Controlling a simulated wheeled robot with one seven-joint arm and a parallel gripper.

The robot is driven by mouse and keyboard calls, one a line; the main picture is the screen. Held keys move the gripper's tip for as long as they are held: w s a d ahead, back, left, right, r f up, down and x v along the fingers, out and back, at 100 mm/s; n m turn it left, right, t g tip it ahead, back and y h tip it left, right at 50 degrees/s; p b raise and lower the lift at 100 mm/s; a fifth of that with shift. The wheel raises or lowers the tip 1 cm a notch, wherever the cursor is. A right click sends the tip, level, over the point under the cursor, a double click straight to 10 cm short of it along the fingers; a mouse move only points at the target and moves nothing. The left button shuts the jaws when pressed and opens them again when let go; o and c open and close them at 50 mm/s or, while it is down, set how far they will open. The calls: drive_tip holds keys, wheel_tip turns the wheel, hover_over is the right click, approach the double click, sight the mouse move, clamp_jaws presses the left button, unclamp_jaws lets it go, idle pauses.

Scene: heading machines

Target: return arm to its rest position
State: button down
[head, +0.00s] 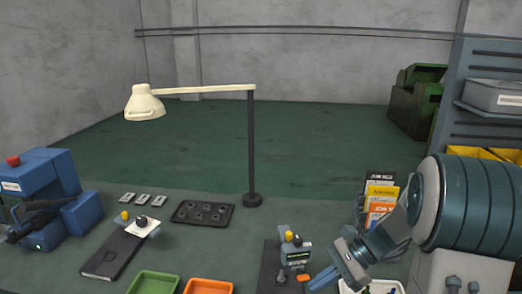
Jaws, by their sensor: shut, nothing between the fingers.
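My arm comes in from the right side of the head view, large and close to the camera. My gripper (323,280) is at its lower left end, with blue fingers pointing down and left. It is shut and empty, above the right part of the bench, close to a small grey device (294,252) with a yellow knob. Whether it touches anything there I cannot tell. Part of the bench behind my arm is hidden.
A blue machine (70,195) with a red button stands left. Green (153,283) and orange (208,286) bins sit at the front. Boxes (380,195) and a shelf unit (460,85) are right.

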drive_tip(key=s+d+r+n+t+h, duration=0.1)
drive_tip(key=s+r+n+t+h, duration=0.4)
drive_tip(key=s+n+h, duration=0.5)
wheel_tip(320, 180, up, 2)
drive_tip(key=s+n, duration=0.2)
drive_tip(key=n, duration=0.3)
drive_tip(key=shift+s+r, duration=0.15)
drive_tip(key=shift+r, duration=0.1)
